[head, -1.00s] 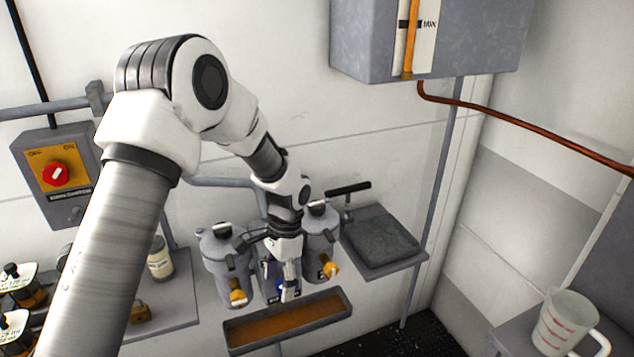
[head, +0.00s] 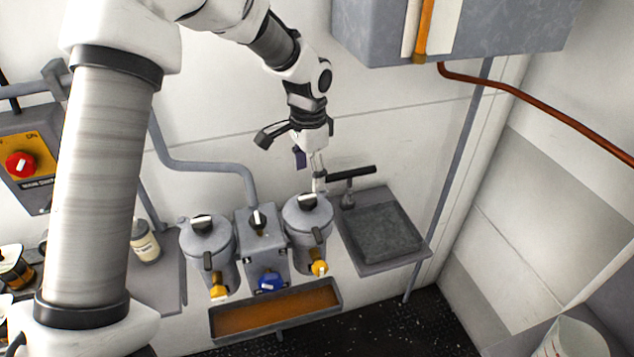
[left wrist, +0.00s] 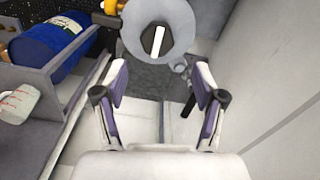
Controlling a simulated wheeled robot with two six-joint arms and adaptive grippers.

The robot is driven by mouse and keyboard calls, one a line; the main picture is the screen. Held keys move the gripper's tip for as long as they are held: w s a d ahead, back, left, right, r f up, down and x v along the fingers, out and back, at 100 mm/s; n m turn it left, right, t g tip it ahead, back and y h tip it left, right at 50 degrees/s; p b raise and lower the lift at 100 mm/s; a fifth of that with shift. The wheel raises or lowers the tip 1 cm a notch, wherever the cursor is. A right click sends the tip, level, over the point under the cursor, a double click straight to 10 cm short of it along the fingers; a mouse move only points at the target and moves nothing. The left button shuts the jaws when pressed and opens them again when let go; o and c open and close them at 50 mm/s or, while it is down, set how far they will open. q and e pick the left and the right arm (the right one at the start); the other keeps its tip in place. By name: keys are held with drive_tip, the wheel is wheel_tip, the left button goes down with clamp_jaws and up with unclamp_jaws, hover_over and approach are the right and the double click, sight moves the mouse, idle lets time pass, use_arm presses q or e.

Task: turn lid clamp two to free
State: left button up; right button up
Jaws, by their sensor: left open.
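Two grey canisters stand side by side, the left one (head: 221,255) and the right one (head: 318,232). Each has a round lid with a black knob-like clamp bearing a white bar: the left clamp (head: 201,224) and the right clamp (head: 306,202). I see no number on either. My left gripper (head: 310,170) is open and empty above and behind the right canister, apart from its clamp. In the left wrist view, a round lid with a clamp (left wrist: 155,43) lies beyond the open fingers (left wrist: 160,88), its white bar slightly tilted. My right gripper is not in view.
A grey box (head: 262,243) with a selector knob and blue tap (head: 270,281) sits between the canisters. Yellow taps (head: 219,292) project in front, above a brown-filled tray (head: 277,311). A black-handled lever (head: 350,174) and grey plate (head: 385,240) are at right.

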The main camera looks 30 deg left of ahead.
sight(308, 196)
use_arm(q)
drive_tip(key=shift+s+f+p, duration=0.4)
drive_tip(key=shift+s+f, duration=0.8)
drive_tip(key=w+f, duration=0.1)
drive_tip(key=f, duration=0.1)
drive_tip(key=w+f, duration=0.1)
drive_tip(key=shift+f, duration=0.35)
drive_tip(key=shift+s+r, duration=0.1)
drive_tip(key=shift+s, duration=0.1)
drive_tip(key=shift+s+r, duration=0.15)
drive_tip(key=shift+s, duration=0.05)
drive_tip(key=c, duration=0.5)
drive_tip(key=shift+s, duration=0.1)
drive_tip(key=c, duration=0.6)
drive_tip(key=shift+c, duration=0.2)
